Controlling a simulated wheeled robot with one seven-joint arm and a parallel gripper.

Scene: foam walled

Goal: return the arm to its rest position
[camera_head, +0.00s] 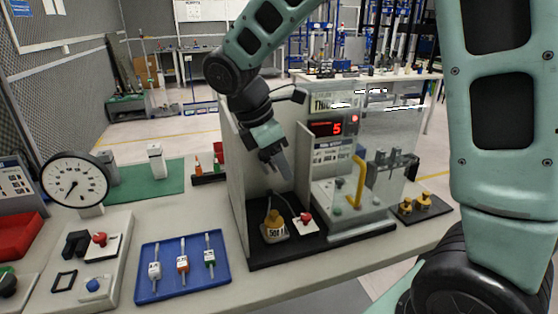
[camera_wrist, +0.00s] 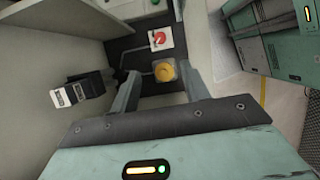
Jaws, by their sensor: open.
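My gripper (camera_head: 284,172) hangs from my green arm, inside the upper part of a walled booth (camera_head: 235,180), pointing down. In the wrist view its two fingers (camera_wrist: 160,88) are spread apart with nothing held between them. A yellow-topped weight (camera_head: 274,228) stands on the booth's black floor below the gripper, clear of it. In the wrist view the weight (camera_wrist: 165,71) shows between the fingers, farther off. A red button on a white plate (camera_head: 305,217) lies beside the weight.
The booth's light walls stand close around my gripper. A clear panel with a yellow handle (camera_head: 357,182) is to the right. A blue tray (camera_head: 182,268) with several labelled items and a round dial gauge (camera_head: 75,183) stand left. The green mat (camera_head: 142,182) has free room.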

